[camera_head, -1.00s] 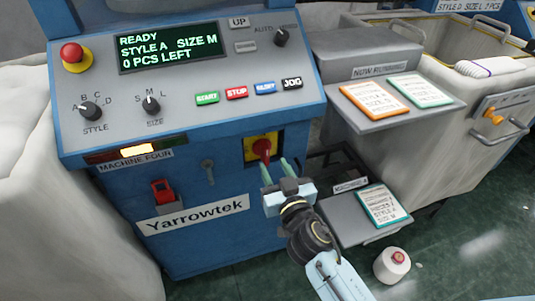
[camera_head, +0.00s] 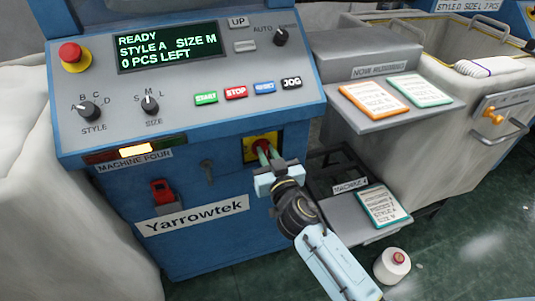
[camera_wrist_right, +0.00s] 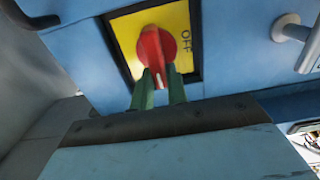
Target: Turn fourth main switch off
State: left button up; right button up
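The main switch of machine four is a red handle (camera_wrist_right: 155,50) on a yellow plate (camera_wrist_right: 128,27), with OFF lettered at the right of the plate in the right wrist view. The handle points down there, not at OFF. In the head view the yellow plate (camera_head: 250,148) is on the blue front, and the handle is mostly hidden. My right gripper (camera_head: 268,154) is at the switch. Its green fingers, also in the wrist view (camera_wrist_right: 161,88), are on both sides of the handle's lower end and look closed on it. My left gripper is not in view.
The control panel (camera_head: 190,70) above has knobs, buttons and a red emergency button (camera_head: 71,54). A red part (camera_head: 162,191) and a grey lever (camera_head: 207,171) are left of the switch. A card shelf (camera_head: 395,120) and yarn cone (camera_head: 392,264) are at right.

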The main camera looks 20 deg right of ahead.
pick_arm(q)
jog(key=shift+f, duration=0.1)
pick_arm(e)
grip_shut()
jog(key=shift+a+n, duration=0.1)
jog(key=shift+n, duration=0.2)
jog(key=n, duration=0.4)
jog(key=a+f+n, duration=0.1)
jog(key=n, duration=0.8)
jog(key=shift+a+f+b, duration=0.15)
jog(key=shift+a+b, duration=0.2)
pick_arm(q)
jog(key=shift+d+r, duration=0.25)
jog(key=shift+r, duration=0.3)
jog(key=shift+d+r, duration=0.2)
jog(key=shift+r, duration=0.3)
pick_arm(e)
jog(key=shift+a+f+n, duration=0.1)
jog(key=shift+f+n, duration=0.05)
jog(key=shift+n, duration=0.9)
jog(key=shift+f+n, duration=0.15)
jog(key=shift+n, duration=0.9)
jog(key=o, duration=0.8)
grip_release()
jog(key=shift+c, duration=0.2)
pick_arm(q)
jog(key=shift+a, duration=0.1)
